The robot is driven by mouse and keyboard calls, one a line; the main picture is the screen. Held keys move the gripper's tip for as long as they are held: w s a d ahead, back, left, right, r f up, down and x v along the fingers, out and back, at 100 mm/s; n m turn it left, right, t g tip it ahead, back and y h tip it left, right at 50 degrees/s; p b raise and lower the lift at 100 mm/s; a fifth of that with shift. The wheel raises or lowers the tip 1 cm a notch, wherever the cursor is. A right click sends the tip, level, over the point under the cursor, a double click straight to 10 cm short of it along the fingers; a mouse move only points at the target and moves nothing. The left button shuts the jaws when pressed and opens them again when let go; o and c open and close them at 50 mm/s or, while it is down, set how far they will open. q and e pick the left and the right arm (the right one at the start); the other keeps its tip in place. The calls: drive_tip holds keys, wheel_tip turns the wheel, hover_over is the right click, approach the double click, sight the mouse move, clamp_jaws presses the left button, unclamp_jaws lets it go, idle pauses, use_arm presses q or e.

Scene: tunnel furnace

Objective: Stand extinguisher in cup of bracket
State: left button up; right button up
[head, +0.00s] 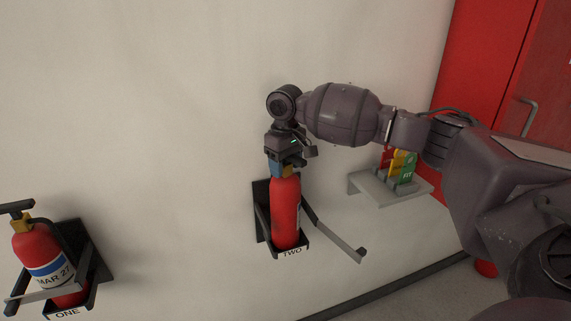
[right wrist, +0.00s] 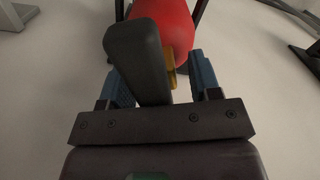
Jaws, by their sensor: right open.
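A red extinguisher (head: 285,212) stands upright in the black bracket (head: 261,212) labelled TWO on the wall. Its lower end is in the cup, and the strap arm (head: 338,238) of the bracket is swung open to the right. My right gripper (head: 283,168) is at the top of this extinguisher, pointing down. In the right wrist view, the blue fingers of my right gripper (right wrist: 163,84) are apart, one on each side of the black handle (right wrist: 138,60); the red body (right wrist: 165,25) lies beyond. My left gripper is not in view.
A second extinguisher (head: 38,252) with a dated label sits in bracket ONE (head: 92,256) at the lower left, its strap across it. A small grey shelf (head: 372,188) with coloured tags is on the wall at right. A red door (head: 530,75) is beyond my right arm.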

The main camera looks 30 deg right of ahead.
drive_tip(key=shift+r, duration=0.1)
wheel_tip(320, 180, up, 12)
drive_tip(key=shift+p, duration=0.3)
drive_tip(key=shift+s, duration=0.15)
idle(0.6)
